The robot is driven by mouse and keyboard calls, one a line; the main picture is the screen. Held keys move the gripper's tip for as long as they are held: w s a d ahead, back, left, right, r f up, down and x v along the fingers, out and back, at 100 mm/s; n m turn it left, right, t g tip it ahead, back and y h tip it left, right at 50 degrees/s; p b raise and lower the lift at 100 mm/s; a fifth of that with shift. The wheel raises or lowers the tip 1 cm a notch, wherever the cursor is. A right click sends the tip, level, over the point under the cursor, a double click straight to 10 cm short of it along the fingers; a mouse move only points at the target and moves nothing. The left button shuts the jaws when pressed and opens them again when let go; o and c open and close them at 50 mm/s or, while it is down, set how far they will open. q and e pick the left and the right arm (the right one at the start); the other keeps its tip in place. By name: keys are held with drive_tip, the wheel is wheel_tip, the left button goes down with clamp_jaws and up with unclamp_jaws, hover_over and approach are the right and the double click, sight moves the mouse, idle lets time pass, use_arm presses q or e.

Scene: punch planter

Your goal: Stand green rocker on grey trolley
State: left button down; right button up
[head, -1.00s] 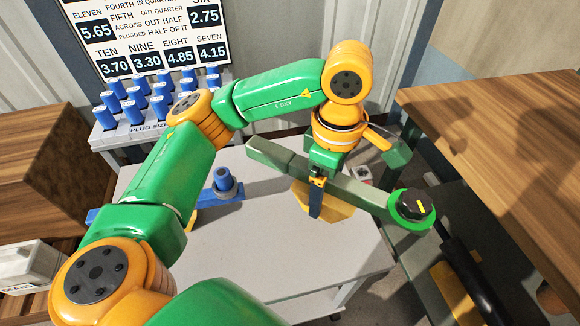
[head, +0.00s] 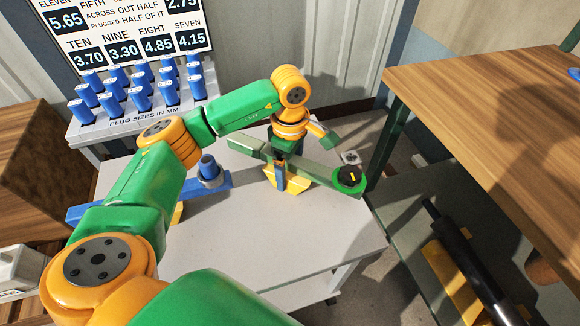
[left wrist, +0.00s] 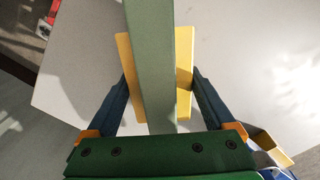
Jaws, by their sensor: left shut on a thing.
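The green rocker (head: 313,166) is a long green beam with a yellow foot under its middle and a green round end with a black knob at its right. It is over the grey trolley's top (head: 265,235), towards its far right; I cannot tell whether the foot touches the top. My left gripper (head: 281,182) is shut on the beam near its middle. In the left wrist view the beam (left wrist: 155,60) runs between the two fingers, the yellow foot below it. My right gripper is not in view.
A blue rocker (head: 218,183) with a blue plug stands on the trolley's left part, partly behind my arm. A rack (head: 150,115) of blue plugs stands at the back left. A wooden table (head: 490,100) is at the right. The trolley's front is clear.

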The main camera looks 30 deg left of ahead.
use_arm(q)
unclamp_jaws()
wheel_tip(320, 180, up, 12)
drive_tip(key=shift+r+p, duration=0.1)
drive_tip(key=shift+p, duration=1.1)
